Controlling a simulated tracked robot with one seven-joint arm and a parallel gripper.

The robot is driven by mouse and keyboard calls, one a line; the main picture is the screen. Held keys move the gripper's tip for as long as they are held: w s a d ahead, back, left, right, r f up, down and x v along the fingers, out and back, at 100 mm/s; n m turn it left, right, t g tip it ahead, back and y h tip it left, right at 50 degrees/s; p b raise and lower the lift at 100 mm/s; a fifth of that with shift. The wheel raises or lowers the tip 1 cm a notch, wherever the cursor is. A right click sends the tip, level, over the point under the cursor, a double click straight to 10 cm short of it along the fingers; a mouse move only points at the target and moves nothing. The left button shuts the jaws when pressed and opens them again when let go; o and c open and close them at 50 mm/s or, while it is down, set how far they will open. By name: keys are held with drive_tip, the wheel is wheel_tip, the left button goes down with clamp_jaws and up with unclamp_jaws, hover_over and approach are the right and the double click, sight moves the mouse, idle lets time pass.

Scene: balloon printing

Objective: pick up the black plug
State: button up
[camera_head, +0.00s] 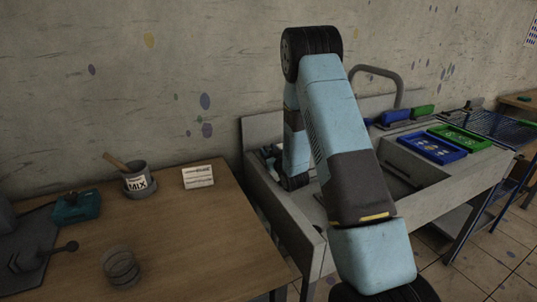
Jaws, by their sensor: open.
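I cannot make out the black plug in the head view. My light blue and dark grey arm rises from the bottom right, bends at a high elbow, and comes down over the left end of the grey sink unit (310,240). The arm's dark wrist joint is low over that end. My gripper's fingers cannot be made out there. The arm also hides part of the basin behind it.
A wooden table (210,235) at left holds a MIX pot (137,181), a white card (198,177), a teal box (76,207) and a clear jar (121,267). Blue (432,148) and green (460,137) trays lie on the sink unit's right side, near a faucet (380,72).

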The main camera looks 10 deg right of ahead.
sight(268, 150)
drive_tip(key=shift+w+a, duration=0.15)
drive_tip(key=shift+w, duration=0.65)
drive_tip(key=shift+w+a, duration=0.15)
drive_tip(key=shift+w, duration=0.6)
clamp_jaws()
